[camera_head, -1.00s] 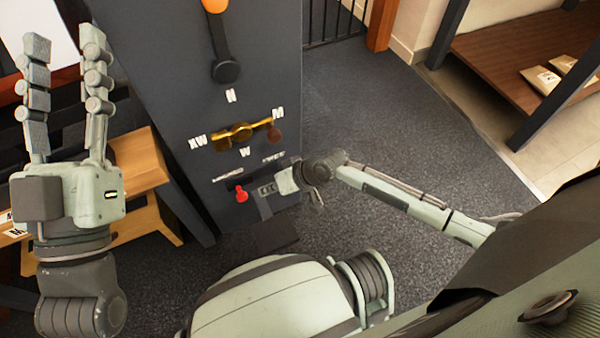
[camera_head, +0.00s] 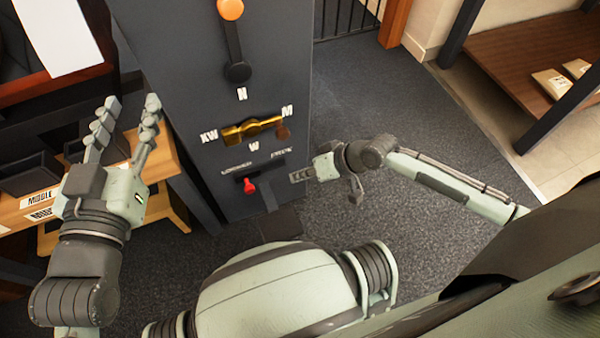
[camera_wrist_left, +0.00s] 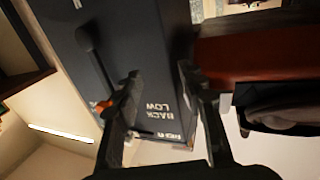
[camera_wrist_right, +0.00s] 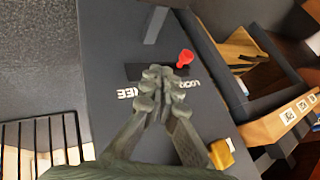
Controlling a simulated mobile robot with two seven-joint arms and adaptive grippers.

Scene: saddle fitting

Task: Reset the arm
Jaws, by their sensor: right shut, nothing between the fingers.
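A dark control panel (camera_head: 185,75) carries a lever with an orange knob (camera_head: 230,9), a brass handle (camera_head: 253,127) and a red knob (camera_head: 249,185) at the left end of its slot. My right gripper (camera_head: 297,177) is shut and empty, to the right of the red knob and apart from it. In the right wrist view, the fingertips (camera_wrist_right: 160,77) are together and the red knob (camera_wrist_right: 185,58) shows just beyond them. My left gripper (camera_head: 132,103) is open and empty, left of the panel. The orange knob (camera_wrist_left: 104,106) also shows in the left wrist view, beside one finger.
Wooden shelves (camera_head: 165,155) with dark bins and labels stand left of the panel. A wooden bench (camera_head: 500,70) with packets (camera_head: 552,82) is at the upper right. A black railing (camera_head: 345,18) stands behind. The grey floor (camera_head: 370,95) right of the panel is clear.

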